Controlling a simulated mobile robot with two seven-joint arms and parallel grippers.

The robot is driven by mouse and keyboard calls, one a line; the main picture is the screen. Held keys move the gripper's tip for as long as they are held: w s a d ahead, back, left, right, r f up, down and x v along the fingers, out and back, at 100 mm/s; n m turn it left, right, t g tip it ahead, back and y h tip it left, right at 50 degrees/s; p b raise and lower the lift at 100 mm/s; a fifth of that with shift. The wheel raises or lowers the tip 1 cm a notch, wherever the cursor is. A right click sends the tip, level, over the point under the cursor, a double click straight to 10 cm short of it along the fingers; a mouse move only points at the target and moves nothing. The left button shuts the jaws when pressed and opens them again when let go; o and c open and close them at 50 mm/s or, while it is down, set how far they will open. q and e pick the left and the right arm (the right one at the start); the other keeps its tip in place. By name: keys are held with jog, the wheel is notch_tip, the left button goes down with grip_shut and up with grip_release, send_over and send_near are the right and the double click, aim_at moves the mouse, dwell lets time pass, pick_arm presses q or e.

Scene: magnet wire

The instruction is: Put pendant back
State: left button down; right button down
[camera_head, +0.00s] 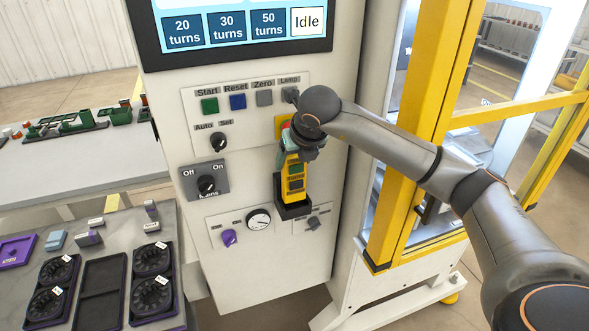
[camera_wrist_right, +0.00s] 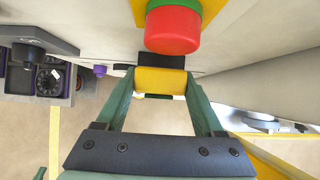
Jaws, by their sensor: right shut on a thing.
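The yellow pendant (camera_head: 294,180) with dark buttons is upright against the front of the grey machine cabinet. Its lower end meets the black holder (camera_head: 294,211); I cannot tell whether it is fully seated. My right gripper (camera_head: 298,152) is at the pendant's upper end. In the right wrist view the green fingers of that gripper (camera_wrist_right: 161,82) are shut on the two sides of the pendant's yellow end (camera_wrist_right: 160,80). The fingers partly hide the pendant's top in the head view. My left gripper is not in view.
A red emergency button (camera_wrist_right: 172,30) on a yellow plate is just above the grip. Knobs, a gauge (camera_head: 258,219) and push buttons (camera_head: 238,102) surround the holder. A yellow guard frame (camera_head: 402,190) stands to the right. A bench with spools (camera_head: 152,290) is at left.

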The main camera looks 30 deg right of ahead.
aim_at(294, 172)
jog(key=f, duration=0.2)
jog(key=f+p, duration=0.1)
jog(key=shift+w+d, duration=0.25)
jog(key=shift+w, duration=0.1)
jog(key=shift+f, duration=0.6)
grip_release()
